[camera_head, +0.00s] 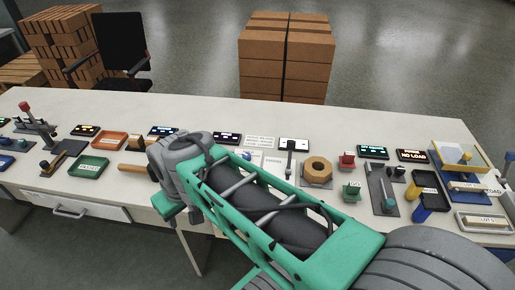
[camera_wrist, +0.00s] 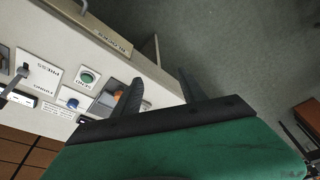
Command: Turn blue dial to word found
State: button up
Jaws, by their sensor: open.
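A small blue dial (camera_wrist: 72,103) sits on a white labelled panel at the lower left of the wrist view. Words are printed beside it, upside down in this view; one looks like FOUND, but the dial's pointer is too small to read. My gripper (camera_wrist: 160,78) is open and empty, its two dark fingers apart. It is to the right of the dial and does not touch it. In the head view my arm reaches over the table and hides much of the area around the dial.
Near the dial are a green round button (camera_wrist: 88,77) and a lever (camera_wrist: 14,84). The long white table (camera_head: 220,110) carries an orange tray (camera_head: 109,141), a green tray (camera_head: 88,166) and an orange hexagonal ring (camera_head: 318,171).

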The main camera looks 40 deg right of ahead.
jog(key=shift+n, duration=0.6)
jog(key=w+d, duration=0.2)
jog(key=w, duration=0.1)
jog(key=w+d, duration=0.6)
jog(key=shift+w+r, duration=0.1)
jog(key=shift+r, duration=0.15)
jog(key=n+t+y, duration=0.1)
jog(key=n+y, duration=0.1)
jog(key=n, duration=0.1)
send_near(247, 155)
jog(key=f, duration=0.2)
jog(key=x, duration=0.7)
jog(key=shift+w+a+r+p, duration=0.15)
jog(key=shift+w+p, duration=0.15)
jog(key=shift+p, duration=0.05)
jog(key=shift+c, duration=0.2)
grip_shut()
